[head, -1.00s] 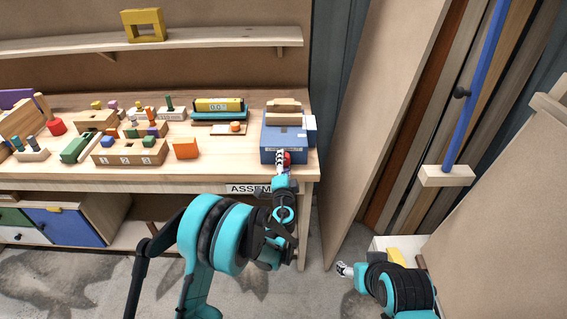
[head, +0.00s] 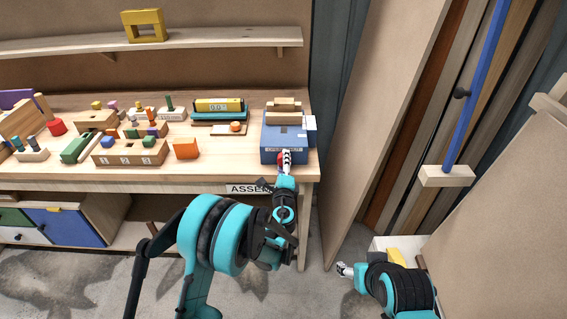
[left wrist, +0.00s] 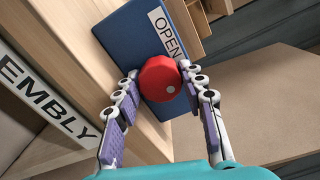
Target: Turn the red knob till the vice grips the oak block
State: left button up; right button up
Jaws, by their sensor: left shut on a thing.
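The blue vice (head: 284,136) stands at the right end of the workbench, with pale wooden pieces (head: 284,118) on top. I cannot tell which is the oak block or whether the jaws touch it. The red knob (left wrist: 158,76) is on the vice's front face, beside a white label reading "OPEN". It has a pale dot near its rim. My left gripper (left wrist: 162,84) is shut on the knob, a finger on either side. In the head view the left gripper (head: 286,158) partly hides the knob. My right gripper (head: 345,269) hangs low, away from the bench; its fingers are unclear.
Several coloured blocks and wooden holders (head: 130,150) cover the bench left of the vice. A tall wooden panel (head: 385,110) stands close right of the bench.

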dwell(0.4)
pick_arm(q)
jog(key=o, duration=1.2)
jog(key=shift+c, duration=0.2)
jog(key=s, duration=0.8)
